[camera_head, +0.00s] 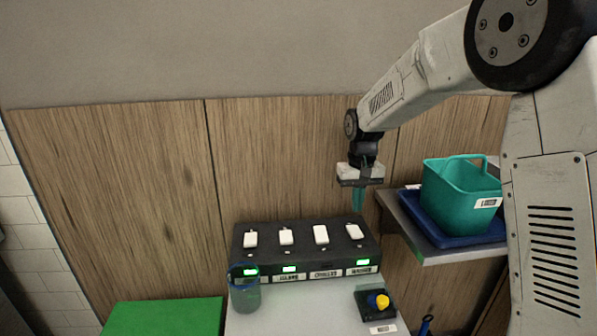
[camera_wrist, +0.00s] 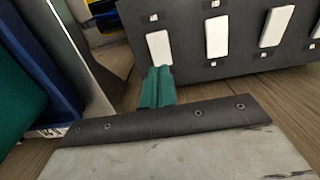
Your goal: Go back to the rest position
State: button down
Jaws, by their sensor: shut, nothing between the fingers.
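My gripper (camera_head: 358,200) is shut and empty, its teal fingers pressed together and pointing down. In the head view it hangs just above the right end of the black switch panel (camera_head: 305,258). In the wrist view the closed fingers (camera_wrist: 158,88) show in front of the white switch (camera_wrist: 159,47) at the panel's end. I cannot tell whether the fingertips touch the panel. The panel has several white rocker switches on top. Green lights glow on its front above white labels; one label has no lit light above it.
A teal bin (camera_head: 455,196) stands in a blue tray (camera_head: 446,236) on a shelf at the right. A clear cup (camera_head: 245,295) stands at the panel's front left. A yellow knob (camera_head: 378,301) sits on a black base at the front right. A green surface (camera_head: 165,316) lies lower left.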

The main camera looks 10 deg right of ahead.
jog(key=s, duration=0.3)
jog(key=shift+d+f+g, duration=0.1)
jog(key=shift+f+g, duration=0.2)
jog(key=shift+g, duration=0.1)
jog(key=s+d+r, duration=0.1)
jog(key=s+r, duration=0.2)
jog(key=s, duration=0.9)
jog(key=s+d+r+t, duration=0.1)
jog(key=s+r, duration=0.3)
jog(key=s, duration=0.8)
jog(key=s+d+r+t, duration=0.1)
jog(key=s+r, duration=0.2)
jog(key=s, duration=0.8)
jog(key=shift+s+r, duration=0.3)
jog(key=shift+s, duration=0.1)
